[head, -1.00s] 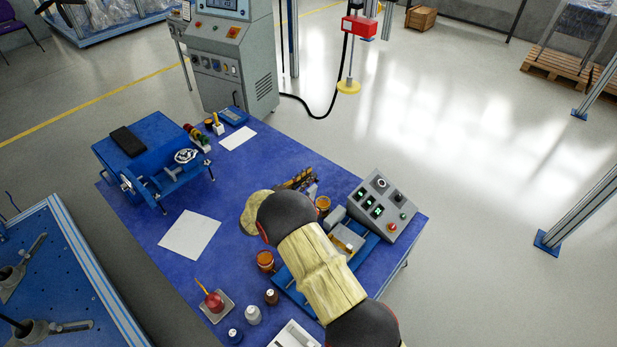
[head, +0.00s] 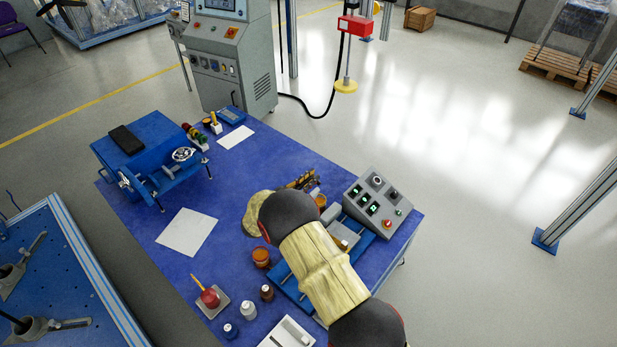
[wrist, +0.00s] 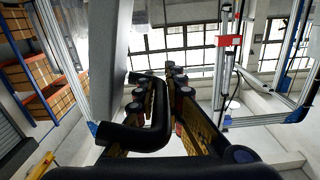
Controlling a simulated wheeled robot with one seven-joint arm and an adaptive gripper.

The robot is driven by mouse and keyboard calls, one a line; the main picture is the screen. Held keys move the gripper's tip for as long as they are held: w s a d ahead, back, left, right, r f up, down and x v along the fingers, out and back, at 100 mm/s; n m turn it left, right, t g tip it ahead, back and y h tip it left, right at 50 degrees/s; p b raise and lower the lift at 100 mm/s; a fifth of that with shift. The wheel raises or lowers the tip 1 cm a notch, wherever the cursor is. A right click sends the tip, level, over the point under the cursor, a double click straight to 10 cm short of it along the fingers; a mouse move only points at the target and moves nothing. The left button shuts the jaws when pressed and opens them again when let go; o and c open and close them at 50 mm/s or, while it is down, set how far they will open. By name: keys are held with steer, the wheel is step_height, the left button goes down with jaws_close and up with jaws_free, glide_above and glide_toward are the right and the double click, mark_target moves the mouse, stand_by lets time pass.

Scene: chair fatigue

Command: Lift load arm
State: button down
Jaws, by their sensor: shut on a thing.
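My gripper (wrist: 160,88) points away from the wrist camera, its black and yellow fingers close on either side of a black bent bar (wrist: 158,120). The bar runs between the fingers, then curves down and to the left. I cannot tell for certain whether this bar is the load arm. In the head view my gripper (head: 303,180) shows only in part, above the blue bench (head: 230,195); my own arm covers much of the area near it. Beside my arm, part of a blue-based fixture with grey blocks (head: 345,233) shows.
A grey control box (head: 375,205) with lit displays stands at the bench's right edge. Brown jars (head: 261,257), small bottles (head: 249,310) and a red flask (head: 210,297) stand left of my arm. A blue clamp machine (head: 155,155) occupies the far left; white sheets (head: 187,232) lie flat.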

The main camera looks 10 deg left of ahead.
steer(key=shift+s+d+f, duration=0.1)
steer(key=shift+f, duration=0.05)
steer(key=shift+d, duration=0.15)
steer(key=c, duration=2.1)
jaws_free()
steer(key=shift+c, duration=0.2)
steer(key=shift+s, duration=0.1)
steer(key=v, duration=1.2)
